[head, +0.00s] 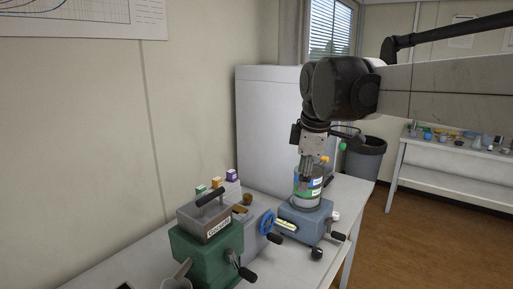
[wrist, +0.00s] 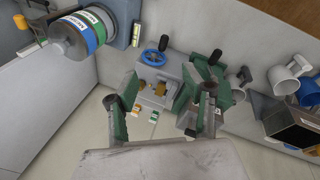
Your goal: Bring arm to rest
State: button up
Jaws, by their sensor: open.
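My gripper (wrist: 168,100) shows in the wrist view with its two green-padded fingers spread apart and nothing between them. In the head view my gripper (head: 308,165) hangs from my arm, close to a cylinder with blue, green and white labels (head: 308,188) that stands on a blue-grey base unit. I cannot tell from the head view whether they touch. In the wrist view the labelled cylinder (wrist: 82,34) lies at the upper left, outside the fingers and apart from them.
A green machine (head: 207,252) with a grey box on top and a grey unit with a blue handwheel (head: 266,222) stand on the white bench. A tall white cabinet (head: 268,130) is behind. Mugs (wrist: 285,77) show at right in the wrist view. A bin (head: 366,158) stands beyond.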

jog(key=s+d+f+m+t, duration=0.1)
jog(key=s+d+f+m, duration=0.2)
jog(key=s, duration=0.4)
jog(key=s+d+f+m+t, duration=0.1)
jog(key=s+d+f+m, duration=0.1)
jog(key=s+f+m, duration=0.4)
jog(key=s+d+f+m+t, duration=0.1)
jog(key=s+d+f+m, duration=0.2)
jog(key=s, duration=0.7)
notch_tip(320, 180, down, 2)
jog(key=m, duration=0.3)
jog(key=shift+s+d+f+m+t, duration=0.15)
jog(key=shift+d+m+t, duration=0.15)
jog(key=shift+m+t, duration=0.1)
